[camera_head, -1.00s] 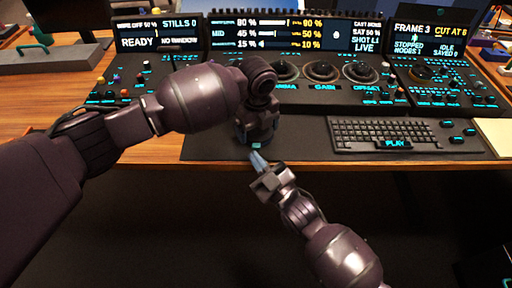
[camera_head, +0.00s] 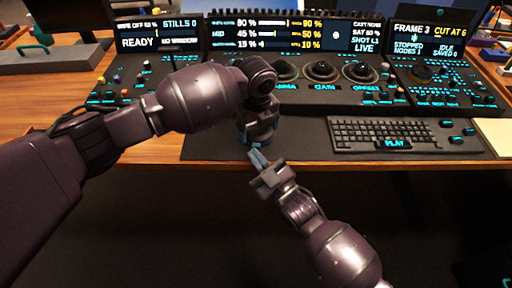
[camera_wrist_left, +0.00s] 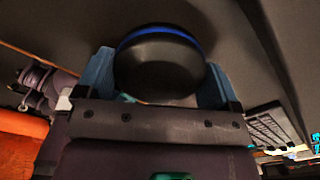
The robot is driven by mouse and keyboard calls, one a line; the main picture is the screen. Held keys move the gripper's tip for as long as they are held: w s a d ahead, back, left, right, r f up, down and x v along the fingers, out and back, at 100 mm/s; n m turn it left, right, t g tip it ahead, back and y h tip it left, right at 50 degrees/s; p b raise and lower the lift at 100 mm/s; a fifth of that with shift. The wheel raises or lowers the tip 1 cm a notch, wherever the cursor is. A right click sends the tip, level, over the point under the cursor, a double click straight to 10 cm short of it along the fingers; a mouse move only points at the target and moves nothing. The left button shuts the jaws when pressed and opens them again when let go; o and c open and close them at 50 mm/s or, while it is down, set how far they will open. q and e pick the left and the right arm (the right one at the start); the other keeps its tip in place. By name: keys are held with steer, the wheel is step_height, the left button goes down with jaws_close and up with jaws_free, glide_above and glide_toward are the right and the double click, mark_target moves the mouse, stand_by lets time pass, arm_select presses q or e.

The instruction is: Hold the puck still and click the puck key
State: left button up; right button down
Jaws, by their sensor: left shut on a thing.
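The puck is a black round body with a blue band (camera_wrist_left: 160,65), seen close up in the left wrist view. My left gripper (camera_head: 256,143) points down at the desk mat in the head view. Its two blue fingers sit on either side of the puck, shut on it. In the head view the puck is mostly hidden by my left gripper. My right gripper (camera_head: 258,159) comes from below, its blue fingertips close together and just in front of the left gripper at the mat's front edge. I cannot make out the puck key clearly; a small cyan glow shows below the puck.
A dark keyboard (camera_head: 383,135) with a lit PLAY key lies right of the grippers on the dark mat (camera_head: 215,147). Behind stands the trackball panel (camera_head: 322,88) with several balls and lit screens. A pale pad (camera_head: 494,133) lies far right.

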arm_select(q)
steer(key=shift+s+d+r, duration=0.1)
steer(key=shift+s, duration=0.1)
arm_select(e)
steer(key=shift+w+d, duration=0.25)
steer(key=shift+w, duration=0.2)
stand_by(0.3)
steer(key=shift+s+f, duration=0.1)
arm_select(q)
steer(key=shift+w+f, duration=0.25)
arm_select(e)
steer(key=shift+s+a+f, duration=0.2)
steer(key=shift+s+f, duration=0.25)
steer(key=shift+s, duration=0.05)
steer(key=shift+s+f, duration=0.1)
steer(key=shift+s+a+r, duration=0.1)
steer(key=shift+s+r, duration=0.05)
steer(key=shift+s, duration=1.1)
steer(key=shift+s+a+r, duration=0.1)
steer(key=shift+s+r, duration=0.05)
steer(key=shift+s, duration=1.1)
steer(key=s+d, duration=0.5)
steer(key=s, duration=0.1)
steer(key=shift+r, duration=0.35)
